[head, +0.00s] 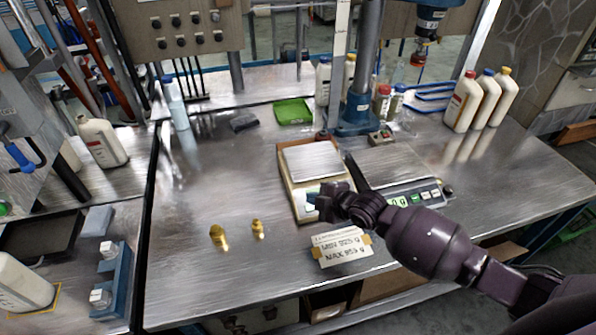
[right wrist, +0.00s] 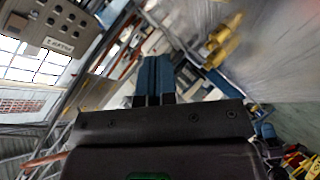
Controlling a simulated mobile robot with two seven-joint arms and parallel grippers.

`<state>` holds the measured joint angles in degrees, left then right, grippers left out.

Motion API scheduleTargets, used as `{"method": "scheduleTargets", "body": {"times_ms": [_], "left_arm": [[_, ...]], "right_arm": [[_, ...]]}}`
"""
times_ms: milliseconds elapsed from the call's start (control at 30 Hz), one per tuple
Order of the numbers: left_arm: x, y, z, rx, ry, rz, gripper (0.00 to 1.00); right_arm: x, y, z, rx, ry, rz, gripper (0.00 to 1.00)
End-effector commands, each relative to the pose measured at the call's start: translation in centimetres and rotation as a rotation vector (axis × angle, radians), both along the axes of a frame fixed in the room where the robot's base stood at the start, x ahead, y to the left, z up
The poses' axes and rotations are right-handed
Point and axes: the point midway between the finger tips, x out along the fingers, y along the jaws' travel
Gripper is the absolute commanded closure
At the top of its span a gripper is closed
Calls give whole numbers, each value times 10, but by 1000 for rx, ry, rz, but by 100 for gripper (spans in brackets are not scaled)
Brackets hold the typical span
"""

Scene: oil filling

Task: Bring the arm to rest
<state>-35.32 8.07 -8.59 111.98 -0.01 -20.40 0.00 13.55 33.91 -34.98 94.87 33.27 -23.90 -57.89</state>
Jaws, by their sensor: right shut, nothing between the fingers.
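My right arm comes in from the lower right in the head view. Its dark gripper (head: 335,204) is over the front right part of the left scale (head: 314,160) and covers part of that scale's front. In the right wrist view the blue fingers of this gripper (right wrist: 155,78) are close together with nothing between them. My left gripper is not in view.
Two brass weights (head: 219,237) stand on the metal table, left of a paper sign (head: 342,249). A second scale (head: 393,167) is right of the first. The table's left part is mostly clear.

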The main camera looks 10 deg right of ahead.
Motion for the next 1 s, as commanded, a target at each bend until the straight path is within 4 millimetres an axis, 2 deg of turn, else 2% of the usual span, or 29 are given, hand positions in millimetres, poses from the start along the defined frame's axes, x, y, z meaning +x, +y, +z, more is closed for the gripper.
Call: {"method": "scheduleTargets", "body": {"times_ms": [167,367,600,800,1000], "left_arm": [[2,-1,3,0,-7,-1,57],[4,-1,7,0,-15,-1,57],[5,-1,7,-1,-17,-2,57],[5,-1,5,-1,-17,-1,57],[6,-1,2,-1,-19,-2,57]], "right_arm": [[0,0,0,6,4,-4,100],[1,0,2,105,61,-72,100],[10,4,39,310,69,-194,100],[-12,-1,43,528,105,-342,100],[-52,-24,25,715,148,-521,100]]}}
